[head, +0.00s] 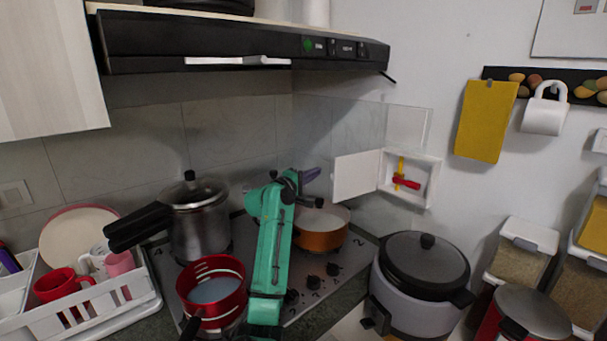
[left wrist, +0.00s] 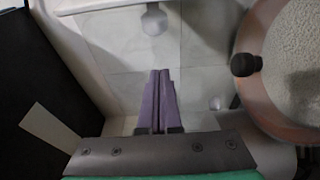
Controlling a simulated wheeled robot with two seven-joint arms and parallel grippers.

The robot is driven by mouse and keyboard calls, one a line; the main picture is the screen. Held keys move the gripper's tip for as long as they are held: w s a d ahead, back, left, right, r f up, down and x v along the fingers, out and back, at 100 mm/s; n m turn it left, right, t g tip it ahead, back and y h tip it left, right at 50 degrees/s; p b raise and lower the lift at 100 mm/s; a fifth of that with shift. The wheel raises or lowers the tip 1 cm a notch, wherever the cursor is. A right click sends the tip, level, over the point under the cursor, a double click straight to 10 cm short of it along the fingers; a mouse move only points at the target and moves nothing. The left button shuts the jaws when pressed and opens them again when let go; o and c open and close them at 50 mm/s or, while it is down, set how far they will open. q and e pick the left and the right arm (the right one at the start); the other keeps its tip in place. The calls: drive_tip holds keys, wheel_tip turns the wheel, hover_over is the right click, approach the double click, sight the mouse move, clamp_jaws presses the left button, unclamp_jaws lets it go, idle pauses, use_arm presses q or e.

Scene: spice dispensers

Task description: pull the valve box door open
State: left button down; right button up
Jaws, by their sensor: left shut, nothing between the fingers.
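The white valve box (head: 432,182) is on the wall right of the hob in the head view. Its white door (head: 356,176) stands swung open to the left. Inside, a yellow pipe (head: 400,168) and a red valve handle (head: 407,183) show. My left gripper (head: 313,174) has purple fingers, shut and empty, just left of the door's free edge with a small gap in the picture. The shut fingers also show in the left wrist view (left wrist: 160,75), where I cannot clearly identify the door. My right gripper is not in view.
An orange pan (head: 322,238) stands below my left gripper. A steel pressure cooker (head: 199,225) and a red pot (head: 212,291) stand to its left. A rice cooker (head: 421,270) stands below the valve box. The black range hood (head: 230,43) hangs above.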

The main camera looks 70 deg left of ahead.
use_arm(q)
drive_tip(key=d+p, duration=0.1)
drive_tip(key=d, duration=0.1)
drive_tip(key=w+d, duration=0.1)
drive_tip(key=shift+w+d+p, duration=0.2)
drive_tip(key=shift+d+p, duration=0.15)
drive_tip(key=shift+d, duration=0.05)
drive_tip(key=shift+a, duration=0.1)
